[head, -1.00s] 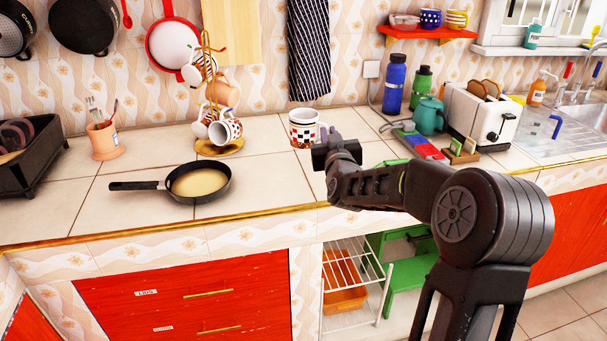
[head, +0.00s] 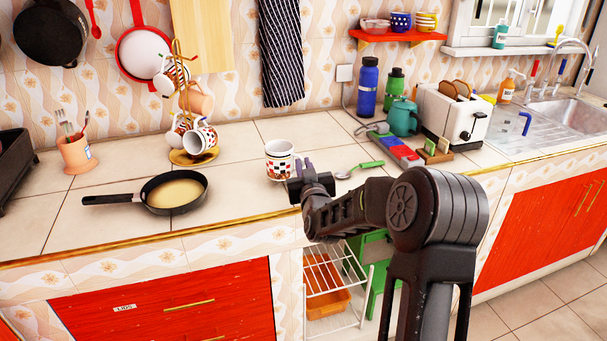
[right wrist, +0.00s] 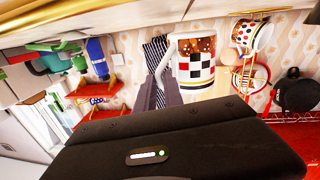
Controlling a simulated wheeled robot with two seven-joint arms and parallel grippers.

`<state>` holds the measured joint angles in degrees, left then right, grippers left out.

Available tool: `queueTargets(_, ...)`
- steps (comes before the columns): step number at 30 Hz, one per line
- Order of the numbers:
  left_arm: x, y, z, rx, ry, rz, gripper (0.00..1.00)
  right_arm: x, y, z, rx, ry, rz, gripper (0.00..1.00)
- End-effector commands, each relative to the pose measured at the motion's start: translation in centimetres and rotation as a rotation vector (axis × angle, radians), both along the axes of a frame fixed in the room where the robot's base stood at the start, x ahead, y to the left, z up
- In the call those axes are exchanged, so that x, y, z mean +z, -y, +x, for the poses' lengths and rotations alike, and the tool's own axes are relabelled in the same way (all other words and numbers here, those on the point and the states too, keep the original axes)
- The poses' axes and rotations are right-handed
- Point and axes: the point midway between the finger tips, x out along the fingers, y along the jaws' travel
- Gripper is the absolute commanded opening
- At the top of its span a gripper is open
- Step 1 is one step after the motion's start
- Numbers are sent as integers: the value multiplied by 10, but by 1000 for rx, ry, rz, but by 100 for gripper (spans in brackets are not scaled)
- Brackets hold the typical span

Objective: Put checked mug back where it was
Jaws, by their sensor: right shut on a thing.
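The checked mug (head: 280,160) is white with black and red checks and stands upright over the counter, right of the mug tree. I cannot tell whether its base touches the tiles. My right gripper (head: 300,170) is at the mug's right side, shut on its handle. In the right wrist view the mug (right wrist: 197,68) appears upside down, with its handle between the fingers (right wrist: 160,88). My left gripper is not in view.
A frying pan (head: 174,192) sits left of the mug near the counter's front edge. A green-handled spoon (head: 360,168) lies right of the gripper. A blue bottle (head: 367,87), teapot (head: 403,118) and toaster (head: 455,118) stand farther right. Tiles between mug and tree are clear.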

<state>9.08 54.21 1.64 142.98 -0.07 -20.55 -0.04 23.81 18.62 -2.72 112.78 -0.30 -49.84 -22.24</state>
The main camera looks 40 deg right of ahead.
Motion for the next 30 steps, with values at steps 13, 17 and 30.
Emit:
queueTargets(13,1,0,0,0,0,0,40,-23,0,0,0,4,0,0)
queueTargets(17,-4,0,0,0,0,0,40,-26,0,0,0,3,0,0)
queueTargets(30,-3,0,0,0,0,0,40,-27,0,0,0,0,1,34)
